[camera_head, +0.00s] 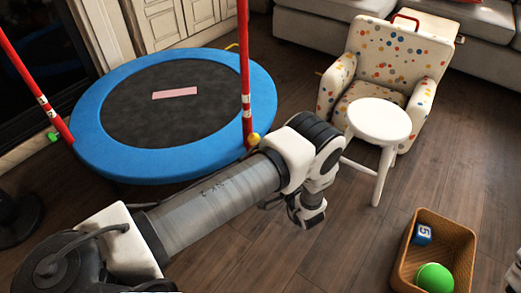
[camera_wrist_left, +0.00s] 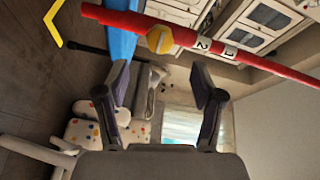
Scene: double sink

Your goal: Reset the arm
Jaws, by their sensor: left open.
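My left arm comes in from the left in the head view and reaches across the middle of the floor. Its wrist end hangs beside the white stool (camera_head: 379,121), apart from it in the picture; the fingertips are hard to make out there. In the left wrist view my left gripper (camera_wrist_left: 160,84) has its two dark fingers spread wide, with nothing between them. My right gripper does not show in either view.
A blue-rimmed trampoline (camera_head: 175,168) with red poles (camera_head: 245,75) stands at the left. A dotted armchair (camera_head: 397,53) is behind the stool. A wicker basket (camera_head: 454,230) holds a blue block (camera_head: 422,235) and a green ball (camera_head: 434,278). Wooden floor (camera_head: 330,255) is clear below my arm.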

